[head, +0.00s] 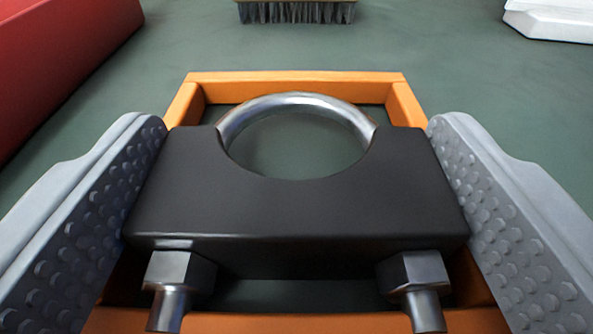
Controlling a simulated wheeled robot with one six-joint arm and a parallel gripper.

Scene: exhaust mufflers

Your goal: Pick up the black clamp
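The black clamp (298,208) fills the middle of the head view. It is a black block with a silver U-bolt arching at its far side and two hex nuts on threaded ends at its near side. My gripper (297,190) has its grey, studded fingers on either side of the clamp, one at each end of the block. The fingers are spread to about the block's width and appear to touch its ends, or nearly so. Whether they press on it cannot be told. An orange frame (295,77) surrounds the clamp from below.
The surface (440,65) is dull green. A red object (60,60) stands at the upper left. A brush with dark bristles (296,12) lies at the far top. A white object (550,20) is at the upper right.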

